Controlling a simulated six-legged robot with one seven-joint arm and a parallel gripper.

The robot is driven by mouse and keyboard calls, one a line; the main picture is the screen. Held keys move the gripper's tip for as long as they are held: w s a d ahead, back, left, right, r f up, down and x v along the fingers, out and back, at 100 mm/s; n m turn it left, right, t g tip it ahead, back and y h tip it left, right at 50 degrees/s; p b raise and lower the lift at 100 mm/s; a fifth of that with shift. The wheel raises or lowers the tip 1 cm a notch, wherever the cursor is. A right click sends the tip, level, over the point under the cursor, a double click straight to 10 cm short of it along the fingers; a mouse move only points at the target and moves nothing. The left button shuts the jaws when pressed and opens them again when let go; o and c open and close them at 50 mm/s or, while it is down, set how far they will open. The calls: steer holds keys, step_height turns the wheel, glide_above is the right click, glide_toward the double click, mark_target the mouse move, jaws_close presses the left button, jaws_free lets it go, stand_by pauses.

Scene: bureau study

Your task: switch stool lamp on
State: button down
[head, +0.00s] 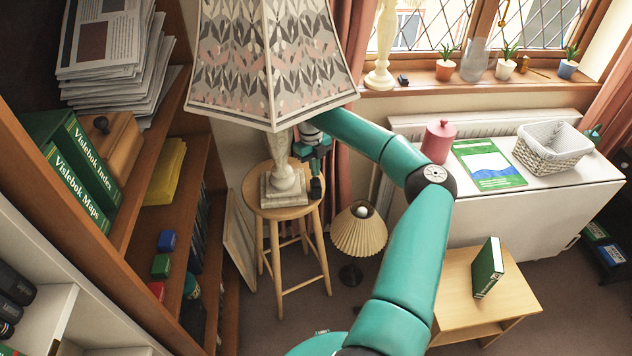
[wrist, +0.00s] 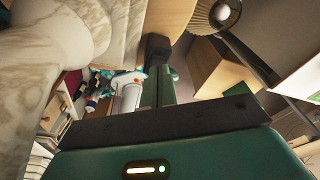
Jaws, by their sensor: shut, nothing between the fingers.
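The stool lamp has a large patterned shade (head: 270,65) and a pale marble-like base (head: 284,187) standing on a round wooden stool (head: 293,211) in the head view. Its shade shows no clear glow. My gripper (head: 316,188) points down just right of the lamp's base, below the shade, with its fingers together and empty. In the wrist view, the stone lamp base (wrist: 80,40) fills the left side and my gripper's dark fingertips (wrist: 157,48) are close beside it. Whether they touch it I cannot tell. I cannot make out a switch.
A floor lamp with a pleated shade (head: 359,231) stands right of the stool. A bookcase (head: 128,225) is close on the left. A white table (head: 545,198) with a pink canister (head: 438,141) and basket (head: 549,148), and a low wooden table (head: 465,300), are at right.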

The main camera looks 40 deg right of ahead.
steer(key=shift+f, duration=0.75)
stand_by(0.3)
steer(key=shift+r, duration=3.5)
